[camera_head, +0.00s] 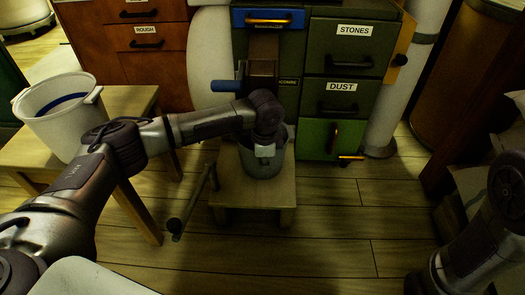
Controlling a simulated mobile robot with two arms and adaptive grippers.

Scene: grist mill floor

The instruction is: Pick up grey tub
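A grey tub (262,168) stands upright on a low wooden stool (230,193) in the middle of the head view, under a dark spout. My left arm comes in from the left and its wrist is over the tub. My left gripper (265,151) points down at the tub's near rim, and the wrist hides part of the tub's top. I cannot tell whether its fingers are open or shut on the rim. Only links of my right arm show at the lower right; its gripper is out of view.
Drawers marked STONES (346,48) and DUST (342,96) stand behind. A crank handle (192,204) is left of the stool. The floor in front is clear.

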